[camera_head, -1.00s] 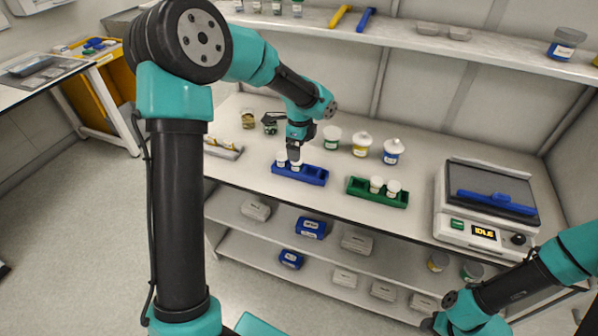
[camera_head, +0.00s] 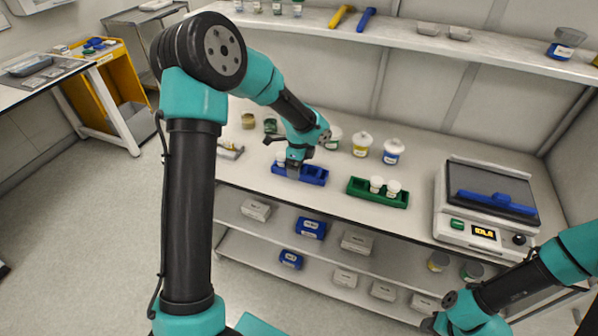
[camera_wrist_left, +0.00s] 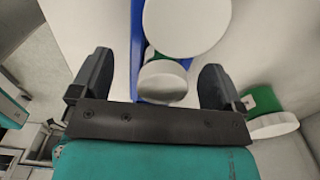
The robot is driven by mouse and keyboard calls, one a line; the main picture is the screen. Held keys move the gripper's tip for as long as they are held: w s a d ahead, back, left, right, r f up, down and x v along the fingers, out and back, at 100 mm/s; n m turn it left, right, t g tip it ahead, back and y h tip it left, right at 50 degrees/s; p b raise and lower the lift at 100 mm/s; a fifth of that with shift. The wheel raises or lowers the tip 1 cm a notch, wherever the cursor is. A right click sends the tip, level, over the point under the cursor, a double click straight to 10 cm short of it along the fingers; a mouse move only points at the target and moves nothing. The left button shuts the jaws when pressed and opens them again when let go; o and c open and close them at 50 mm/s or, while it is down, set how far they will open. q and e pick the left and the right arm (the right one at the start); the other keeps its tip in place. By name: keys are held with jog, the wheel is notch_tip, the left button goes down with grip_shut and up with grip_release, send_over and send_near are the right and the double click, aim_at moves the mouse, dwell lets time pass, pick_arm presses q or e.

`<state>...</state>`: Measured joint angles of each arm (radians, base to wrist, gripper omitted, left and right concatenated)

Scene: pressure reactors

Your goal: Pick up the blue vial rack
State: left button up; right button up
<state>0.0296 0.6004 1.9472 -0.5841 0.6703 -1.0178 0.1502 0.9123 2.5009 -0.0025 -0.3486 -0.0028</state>
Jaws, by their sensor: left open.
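The blue vial rack (camera_head: 313,175) lies on the bench, left of the green rack. A white-capped vial (camera_head: 281,156) stands in its left part. My left gripper (camera_head: 294,170) is open, right over the rack, and hides part of it. In the left wrist view, the open fingers (camera_wrist_left: 155,78) stand on both sides of a small white cap (camera_wrist_left: 163,82) and a strip of the blue rack (camera_wrist_left: 137,45). A larger white cap (camera_wrist_left: 187,22) lies beyond. Contact cannot be seen. My right arm is at lower right; its fingers are out of view.
The green rack (camera_head: 360,188) with two white-capped vials stands just to the right. A small tray (camera_head: 230,150) lies to the left. A shelf (camera_head: 430,38) runs above.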

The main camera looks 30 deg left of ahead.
pick_arm(q)
jog(key=shift+f, duration=0.95)
jog(key=c, duration=1.1)
